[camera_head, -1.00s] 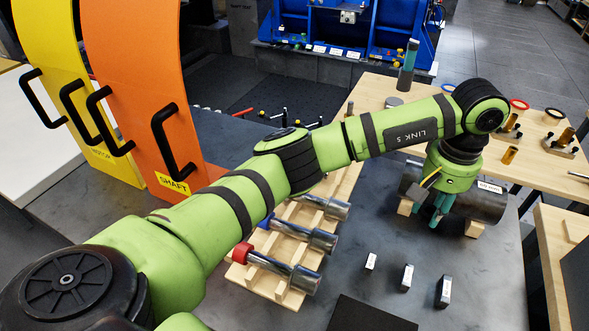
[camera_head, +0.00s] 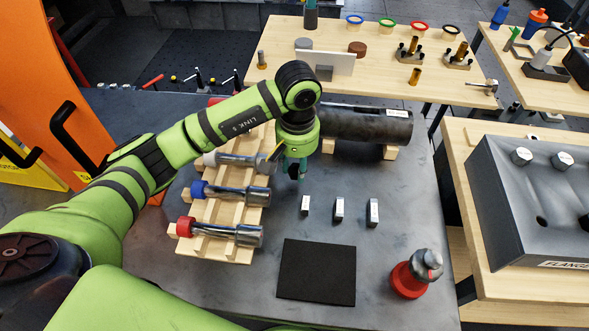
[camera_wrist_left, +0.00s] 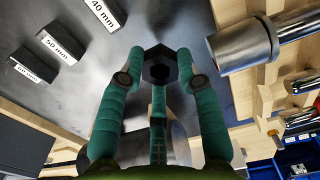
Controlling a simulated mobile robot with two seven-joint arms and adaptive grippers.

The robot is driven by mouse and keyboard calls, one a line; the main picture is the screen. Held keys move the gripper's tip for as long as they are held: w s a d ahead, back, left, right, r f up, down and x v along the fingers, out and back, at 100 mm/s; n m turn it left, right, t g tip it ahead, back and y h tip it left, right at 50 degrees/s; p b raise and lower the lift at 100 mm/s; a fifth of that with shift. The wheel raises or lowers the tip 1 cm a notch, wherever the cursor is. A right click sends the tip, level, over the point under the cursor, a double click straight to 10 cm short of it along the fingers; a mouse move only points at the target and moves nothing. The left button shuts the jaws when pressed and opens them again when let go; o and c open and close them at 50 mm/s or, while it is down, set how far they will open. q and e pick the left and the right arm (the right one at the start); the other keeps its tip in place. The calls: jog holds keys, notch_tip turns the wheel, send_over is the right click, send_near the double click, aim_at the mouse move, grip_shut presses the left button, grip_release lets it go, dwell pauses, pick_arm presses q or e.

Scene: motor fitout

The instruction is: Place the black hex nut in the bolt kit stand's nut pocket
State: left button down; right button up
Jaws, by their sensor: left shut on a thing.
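My left gripper (camera_head: 293,172) is above the dark table, just right of the shaft rack and by the left end of the dark cylinder. In the left wrist view, its teal fingers (camera_wrist_left: 160,85) are shut on the black hex nut (camera_wrist_left: 158,53), whose open hole faces the camera. Two small brown stands with black knobs and brass posts, a left one (camera_head: 405,54) and a right one (camera_head: 452,62), are on the back wooden table. I cannot tell whether either is the bolt kit stand. My right gripper is not in view.
The rack (camera_head: 245,215) holds several metal shafts. A dark cylinder (camera_head: 365,125) lies on wooden blocks. Three labelled gauge blocks (camera_head: 340,210), a black mat (camera_head: 316,272) and a red-based item (camera_head: 408,280) are in front. A grey flange block (camera_head: 535,205) stands at right.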

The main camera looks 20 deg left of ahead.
aim_at(295, 169)
pick_arm(q)
notch_tip(295, 169, down, 4)
jog(key=shift+s+a+f+p, duration=0.1)
jog(key=shift+p, duration=0.7)
jog(key=shift+f, duration=0.2)
jog(key=c, duration=1.1)
grip_release()
jog(key=shift+r, duration=0.1)
